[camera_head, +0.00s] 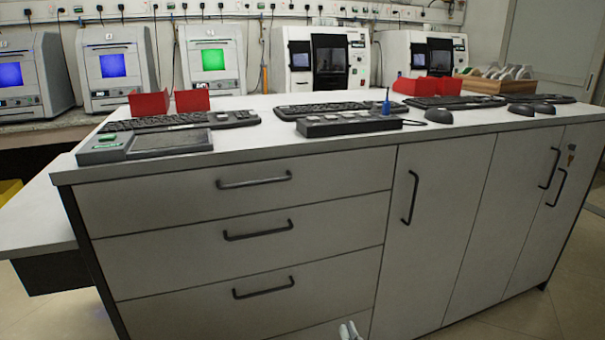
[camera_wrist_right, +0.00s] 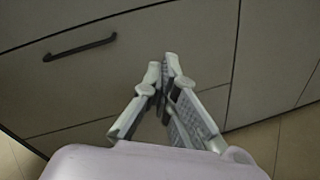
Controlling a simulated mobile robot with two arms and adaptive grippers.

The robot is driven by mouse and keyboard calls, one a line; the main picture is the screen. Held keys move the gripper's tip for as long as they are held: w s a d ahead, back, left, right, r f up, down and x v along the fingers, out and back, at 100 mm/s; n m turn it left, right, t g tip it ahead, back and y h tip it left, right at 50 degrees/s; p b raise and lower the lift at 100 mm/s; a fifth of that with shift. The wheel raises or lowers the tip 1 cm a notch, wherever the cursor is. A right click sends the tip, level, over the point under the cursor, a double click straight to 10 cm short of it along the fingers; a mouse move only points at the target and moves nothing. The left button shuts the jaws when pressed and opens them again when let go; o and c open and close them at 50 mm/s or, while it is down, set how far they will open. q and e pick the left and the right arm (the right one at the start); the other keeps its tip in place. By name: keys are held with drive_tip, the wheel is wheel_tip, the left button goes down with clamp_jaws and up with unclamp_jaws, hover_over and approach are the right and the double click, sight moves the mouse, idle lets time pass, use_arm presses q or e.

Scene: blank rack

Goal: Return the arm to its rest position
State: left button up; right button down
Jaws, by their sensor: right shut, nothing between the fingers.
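My right gripper (camera_head: 349,331) shows at the bottom edge of the head view, low in front of the cabinet's drawers. Only its fingertips are in that view. In the right wrist view the right gripper (camera_wrist_right: 167,68) is shut, with its fingertips together and nothing between them. It is in front of the cabinet front, with a dark drawer handle (camera_wrist_right: 80,47) to its upper left. My left gripper is in neither view.
A white cabinet (camera_head: 240,205) with drawers and doors stands ahead. Its top holds a scale (camera_head: 170,142), keyboards (camera_head: 340,108), a grey block device (camera_head: 350,123), mice (camera_head: 438,116) and red bins (camera_head: 149,104). Machines (camera_head: 212,62) line the back counter. Floor (camera_head: 530,315) is free at lower right.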

drive_tip(key=s+d+f+m+g+h, duration=0.55)
drive_tip(key=s+d+f+m, duration=0.5)
drive_tip(key=m, duration=0.75)
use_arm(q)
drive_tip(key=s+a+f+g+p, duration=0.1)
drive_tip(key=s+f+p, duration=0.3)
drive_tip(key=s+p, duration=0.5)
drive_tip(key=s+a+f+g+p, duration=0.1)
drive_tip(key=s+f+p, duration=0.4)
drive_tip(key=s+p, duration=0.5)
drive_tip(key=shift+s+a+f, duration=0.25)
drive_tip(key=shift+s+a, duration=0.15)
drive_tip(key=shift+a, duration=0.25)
use_arm(e)
drive_tip(key=s+f+m+g+y, duration=0.1)
drive_tip(key=s+f+m+g, duration=0.2)
drive_tip(key=s, duration=1)
drive_tip(key=s+d+f+m+g+y, duration=0.1)
drive_tip(key=s+f+m+g, duration=0.3)
drive_tip(key=s+f, duration=0.5)
drive_tip(key=s+d+f+m+g+y, duration=0.1)
drive_tip(key=s+f+m+g, duration=0.2)
drive_tip(key=s, duration=1.3)
wheel_tip(320, 180, down, 4)
drive_tip(key=shift+s+r+m, duration=0.1)
drive_tip(key=shift+s+m, duration=0.25)
drive_tip(key=shift+m, duration=0.85)
